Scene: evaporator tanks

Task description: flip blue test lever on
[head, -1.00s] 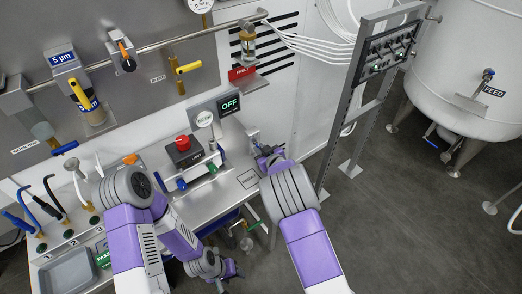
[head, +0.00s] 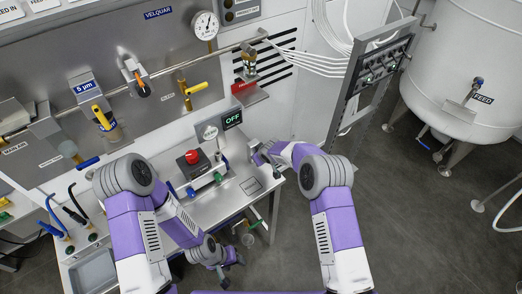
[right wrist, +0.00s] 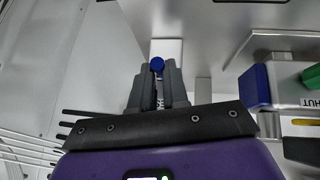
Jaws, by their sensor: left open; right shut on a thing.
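The blue round tip of a lever (right wrist: 157,65) shows between the fingertips of my right gripper (right wrist: 157,88) in the right wrist view. The fingers are close together on it, and a pale plate lies behind it. The lever's shaft is mostly hidden by the fingers. In the head view my right gripper (head: 262,153) is at the right end of the steel bench, just below the OFF display (head: 232,119); the lever cannot be made out there. My left gripper (head: 224,266) is open and low in front of the bench, away from the lever.
A red emergency button (head: 192,156) stands on a box on the bench. Blue (head: 190,191) and green (head: 218,177) handles sit in front of it. A grey post frame with a switch panel (head: 383,62) stands right of my right arm. Open floor (head: 430,230) lies at right.

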